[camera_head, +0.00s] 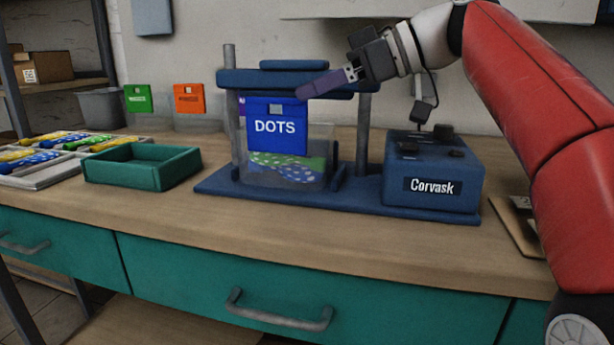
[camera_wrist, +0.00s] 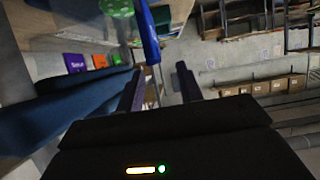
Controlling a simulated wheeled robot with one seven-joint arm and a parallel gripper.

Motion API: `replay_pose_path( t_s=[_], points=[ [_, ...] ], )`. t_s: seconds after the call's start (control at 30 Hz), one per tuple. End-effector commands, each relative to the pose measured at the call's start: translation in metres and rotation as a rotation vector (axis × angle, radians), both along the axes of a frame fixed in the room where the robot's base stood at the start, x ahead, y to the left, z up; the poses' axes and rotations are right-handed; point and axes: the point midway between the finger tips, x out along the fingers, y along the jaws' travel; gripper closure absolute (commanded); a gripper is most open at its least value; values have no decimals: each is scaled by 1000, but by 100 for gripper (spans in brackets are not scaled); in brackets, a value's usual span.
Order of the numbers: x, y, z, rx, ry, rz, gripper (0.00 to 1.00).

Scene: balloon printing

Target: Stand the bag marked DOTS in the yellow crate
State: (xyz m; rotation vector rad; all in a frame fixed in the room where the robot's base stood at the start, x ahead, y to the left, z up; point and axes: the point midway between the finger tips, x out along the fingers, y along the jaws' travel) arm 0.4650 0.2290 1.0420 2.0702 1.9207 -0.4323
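The bag marked DOTS (camera_head: 275,127) has a blue header with a hang hole and a clear pouch of green and blue dotted balloons. It is upright at the front of the blue Corvask machine. My gripper (camera_head: 308,90) is at the header's upper right in the head view. In the wrist view, my gripper (camera_wrist: 160,68) has its two fingers apart. The bag's blue header (camera_wrist: 149,40) shows nearly edge-on in line with the gap, around the fingertips; no finger contact is clear. The yellow crate is not in view.
The machine's posts, top bar (camera_head: 240,80) and control box (camera_head: 430,180) stand close around the bag. A green tray (camera_head: 140,180) and a balloon tray (camera_head: 40,178) are at left. Bags with green (camera_head: 138,97) and orange (camera_head: 188,97) headers are behind. The front counter is clear.

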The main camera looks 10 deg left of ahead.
Motion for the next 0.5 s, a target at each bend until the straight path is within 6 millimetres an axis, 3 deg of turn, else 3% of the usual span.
replay_pose_path(
  t_s=[0.5],
  points=[
    [15, 56, -21, 25, 4, 1, 64]
  ],
)
